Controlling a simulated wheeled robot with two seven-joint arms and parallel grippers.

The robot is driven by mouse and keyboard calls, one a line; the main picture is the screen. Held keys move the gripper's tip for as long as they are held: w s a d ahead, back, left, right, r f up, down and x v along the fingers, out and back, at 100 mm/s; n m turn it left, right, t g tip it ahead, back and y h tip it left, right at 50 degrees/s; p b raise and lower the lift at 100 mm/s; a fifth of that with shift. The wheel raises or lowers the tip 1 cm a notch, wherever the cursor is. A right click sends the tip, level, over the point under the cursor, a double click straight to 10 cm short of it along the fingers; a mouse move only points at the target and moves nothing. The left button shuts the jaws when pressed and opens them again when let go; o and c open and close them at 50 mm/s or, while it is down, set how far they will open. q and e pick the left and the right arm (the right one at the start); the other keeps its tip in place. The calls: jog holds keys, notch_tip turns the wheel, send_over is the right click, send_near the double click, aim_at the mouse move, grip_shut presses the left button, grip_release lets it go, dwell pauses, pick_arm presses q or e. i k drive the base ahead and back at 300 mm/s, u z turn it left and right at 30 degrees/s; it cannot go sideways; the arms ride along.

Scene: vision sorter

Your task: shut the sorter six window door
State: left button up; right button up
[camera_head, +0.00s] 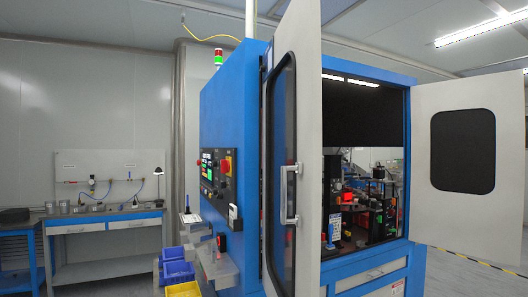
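The sorter (228,120) is a tall blue cabinet in the middle of the head view, turned so that its control side faces left. Its near door (308,60) is pale grey with a dark window (281,150) and an upright grey handle (289,193). This door stands swung open towards me. A second pale door (507,110) with a dark rounded window (463,151) stands open at the right. The opening between them shows machinery (370,205) inside. I cannot read any door number. Neither of my grippers is in view.
A control panel (216,175) and a grey shelf (215,262) stick out from the cabinet's left side. Blue (178,272) and yellow (183,290) bins sit low beside it. A workbench (105,219) stands at the back left. Floor between bench and sorter looks partly clear.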

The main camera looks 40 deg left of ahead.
aim_at(292, 78)
jog(key=u, duration=1.2)
